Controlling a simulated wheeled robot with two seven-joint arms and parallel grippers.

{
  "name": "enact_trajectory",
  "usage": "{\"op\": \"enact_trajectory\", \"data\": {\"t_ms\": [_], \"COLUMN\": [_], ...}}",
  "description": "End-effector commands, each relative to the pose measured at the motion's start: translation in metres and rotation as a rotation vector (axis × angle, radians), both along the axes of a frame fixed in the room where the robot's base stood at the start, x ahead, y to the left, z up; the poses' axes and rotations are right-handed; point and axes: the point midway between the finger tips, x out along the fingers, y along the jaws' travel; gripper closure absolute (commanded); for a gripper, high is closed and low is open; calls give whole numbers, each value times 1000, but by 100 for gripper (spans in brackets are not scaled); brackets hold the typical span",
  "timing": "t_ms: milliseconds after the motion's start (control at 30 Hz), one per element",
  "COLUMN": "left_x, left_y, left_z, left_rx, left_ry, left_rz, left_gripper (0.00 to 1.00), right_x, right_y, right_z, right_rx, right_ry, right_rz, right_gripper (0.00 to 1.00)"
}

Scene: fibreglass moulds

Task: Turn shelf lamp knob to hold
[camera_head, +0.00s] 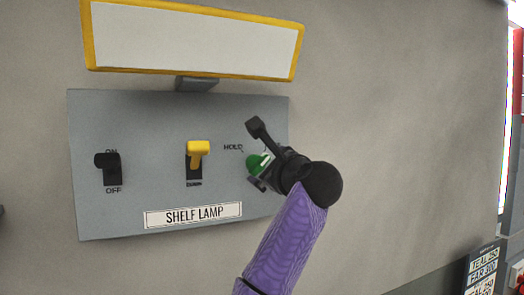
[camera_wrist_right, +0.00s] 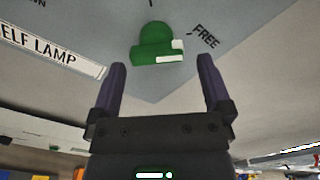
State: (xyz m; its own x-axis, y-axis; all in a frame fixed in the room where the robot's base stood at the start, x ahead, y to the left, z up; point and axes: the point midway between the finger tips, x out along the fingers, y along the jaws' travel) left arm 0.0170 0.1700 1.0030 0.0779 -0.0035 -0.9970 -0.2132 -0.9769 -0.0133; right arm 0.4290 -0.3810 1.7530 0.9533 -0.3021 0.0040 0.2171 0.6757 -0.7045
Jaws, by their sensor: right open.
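The green knob (camera_head: 257,163) sits on the right part of the grey SHELF LAMP panel (camera_head: 130,130), below and right of the HOLD label (camera_head: 233,148). In the head view my right gripper (camera_head: 266,170) partly hides it. In the right wrist view the green knob (camera_wrist_right: 155,45) shows whole, with a white mark at its right end, on the side of the FREE label (camera_wrist_right: 205,37). My right gripper (camera_wrist_right: 161,68) is open and empty, its fingers pointing at the knob from either side; they appear just short of it. My left gripper is not in view.
The panel also has a black ON/OFF switch (camera_head: 107,165) and a yellow lever (camera_head: 197,152). A yellow-framed white lamp (camera_head: 190,42) juts out above it. A sign with text (camera_head: 484,268) stands at the lower right. The wall right of the panel is bare.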

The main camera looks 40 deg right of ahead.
Motion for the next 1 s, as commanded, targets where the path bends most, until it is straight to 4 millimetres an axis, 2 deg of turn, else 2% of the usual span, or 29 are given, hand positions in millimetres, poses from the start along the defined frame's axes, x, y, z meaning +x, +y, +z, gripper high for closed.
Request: {"op": "enact_trajectory", "data": {"t_ms": [33, 167, 267, 433, 800, 1000], "left_x": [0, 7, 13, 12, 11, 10], "left_y": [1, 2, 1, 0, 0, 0], "left_z": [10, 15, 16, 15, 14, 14], "left_rx": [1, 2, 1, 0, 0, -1], "left_ry": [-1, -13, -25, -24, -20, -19], "left_rz": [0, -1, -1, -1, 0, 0], "left_gripper": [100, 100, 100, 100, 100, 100], "right_x": [8, 21, 24, 24, 24, 24], "right_y": [-2, -7, -8, -7, -7, -7], "right_z": [4, 2, 0, -1, -1, -2], "right_rx": [0, -1, -1, -2, -2, -16], "right_ry": [4, 3, 2, 1, 2, 7], "right_rz": [1, 1, 0, 0, 1, 1], "right_gripper": [0, 0, 0, 0, 78, 80]}}
